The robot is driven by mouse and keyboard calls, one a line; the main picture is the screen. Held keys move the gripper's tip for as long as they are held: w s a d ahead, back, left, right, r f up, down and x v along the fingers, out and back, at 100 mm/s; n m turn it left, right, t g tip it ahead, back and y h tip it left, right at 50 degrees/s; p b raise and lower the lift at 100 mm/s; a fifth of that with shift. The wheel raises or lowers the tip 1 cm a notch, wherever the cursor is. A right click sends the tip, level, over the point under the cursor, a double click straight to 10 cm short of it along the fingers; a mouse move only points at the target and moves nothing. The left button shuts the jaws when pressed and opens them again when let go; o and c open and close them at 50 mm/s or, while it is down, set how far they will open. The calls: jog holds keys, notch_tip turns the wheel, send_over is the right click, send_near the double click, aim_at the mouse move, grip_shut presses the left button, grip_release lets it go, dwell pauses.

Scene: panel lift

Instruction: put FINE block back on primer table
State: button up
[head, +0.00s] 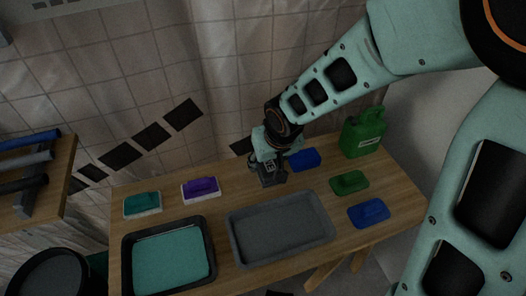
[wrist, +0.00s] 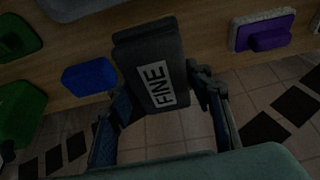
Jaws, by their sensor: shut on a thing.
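The FINE block (wrist: 150,62) is a dark grey block with a white label reading FINE, seen in the wrist view. My gripper (wrist: 160,92) is shut on it, with one finger on each side. In the head view my gripper (head: 268,163) holds the dark block (head: 272,177) over the back middle of a wooden table (head: 240,187), just behind an empty grey tray. I cannot tell whether the block touches the tabletop. Nothing in view names a table as the primer table.
Behind and left are a teal block (head: 142,203) and a purple block (head: 201,189). Right are blue (head: 305,159), green (head: 349,182) and blue (head: 369,212) blocks and a green can (head: 364,135). In front are the grey tray (head: 241,253) and a teal-filled tray (head: 210,262).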

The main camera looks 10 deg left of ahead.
jog(key=b, duration=0.2)
send_over(256, 176)
notch_tip(256, 176, down, 6)
jog(key=shift+s+d+r, duration=0.1)
jog(key=shift+s, duration=0.05)
notch_tip(256, 176, down, 4)
jog(key=shift+r+b, duration=0.2)
jog(key=shift+b, duration=0.7)
jog(key=o, duration=1.2)
jog(key=shift+r, duration=0.1)
